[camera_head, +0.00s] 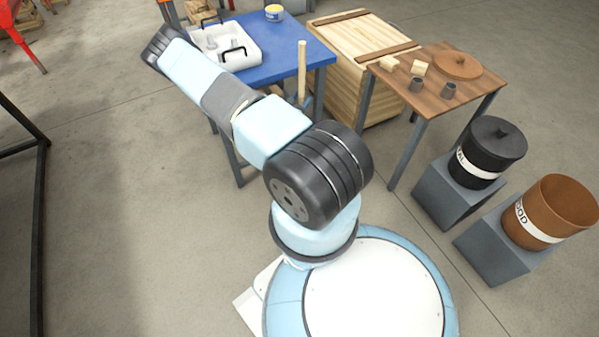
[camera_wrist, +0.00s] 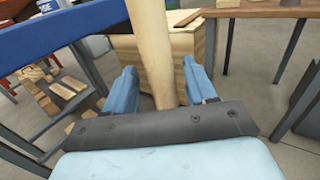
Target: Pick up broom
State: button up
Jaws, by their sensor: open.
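The broom shows as a pale wooden handle (camera_head: 302,68), upright beside the right front corner of the blue table in the head view. Its lower part is hidden behind my arm, and its head is not seen. In the wrist view the handle (camera_wrist: 152,50) runs down the middle, slightly tilted, between the two blue fingers of my gripper (camera_wrist: 159,68). The fingers are open, with a gap on each side of the handle. The lower handle goes out of sight behind the dark gripper plate. In the head view my gripper is mostly hidden behind my arm.
The blue table (camera_head: 288,60) holds a white tray (camera_head: 225,45) and a yellow-lidded tub (camera_head: 274,13). A wooden crate (camera_head: 360,50) stands behind the handle. A brown table (camera_head: 437,85) and two bins, black (camera_head: 490,150) and brown (camera_head: 550,212), are at right.

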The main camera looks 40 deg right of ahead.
jog(key=shift+w+d, duration=0.15)
jog(key=shift+d, duration=0.05)
jog(key=c, duration=1)
jog(key=shift+r, duration=0.1)
